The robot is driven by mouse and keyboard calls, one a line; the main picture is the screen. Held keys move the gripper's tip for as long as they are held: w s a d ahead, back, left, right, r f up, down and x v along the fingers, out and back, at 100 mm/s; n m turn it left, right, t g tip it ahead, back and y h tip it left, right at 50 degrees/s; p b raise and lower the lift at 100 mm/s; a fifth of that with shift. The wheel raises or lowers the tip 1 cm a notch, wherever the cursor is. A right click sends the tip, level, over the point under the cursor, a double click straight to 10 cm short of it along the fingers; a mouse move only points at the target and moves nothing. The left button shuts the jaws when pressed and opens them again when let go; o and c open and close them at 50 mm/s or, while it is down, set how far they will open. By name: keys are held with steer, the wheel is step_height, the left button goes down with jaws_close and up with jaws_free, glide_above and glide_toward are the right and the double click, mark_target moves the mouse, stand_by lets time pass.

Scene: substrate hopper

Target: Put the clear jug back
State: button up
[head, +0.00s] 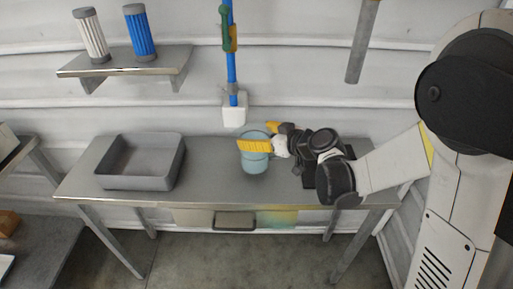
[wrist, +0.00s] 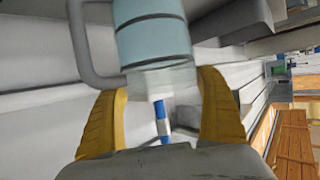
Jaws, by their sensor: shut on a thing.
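The clear jug (head: 256,163) with pale blue contents is upright over the grey table, right of its middle. I cannot tell whether its base touches the table top. My gripper (head: 259,137) comes from the right, with its yellow fingers around the upper part of the jug. In the wrist view the jug (wrist: 152,38) fills the top middle, its grey handle at the left. The yellow fingers of my gripper (wrist: 163,84) are on both sides of its clear end, shut on it.
A grey tub (head: 178,165) stands at the left of the table (head: 215,188). A blue pipe with a white end piece (head: 235,111) hangs just behind the jug. A grey pipe (head: 361,50) hangs at the right. A wall shelf (head: 125,65) holds two cylinders. Table between tub and jug is clear.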

steer(key=shift+f+b, duration=1.05)
steer(key=shift+f, duration=1)
steer(key=o, duration=1.2)
steer(key=shift+r, duration=0.2)
steer(key=s+d+r+m+g+h+p, duration=0.1)
steer(key=s+d+r+m+h, duration=0.2)
steer(key=s+d, duration=0.3)
steer(key=s+d+r+m+h+p, duration=0.1)
steer(key=s+d, duration=0.5)
steer(key=s, duration=0.6)
steer(key=s+d+r+m+g+h+p, duration=0.1)
steer(key=s+d+r+m+h, duration=0.3)
steer(key=s, duration=0.5)
steer(key=shift+d+r+m+g+h, duration=0.3)
steer(key=shift+d+r+h, duration=0.3)
steer(key=shift+d, duration=0.3)
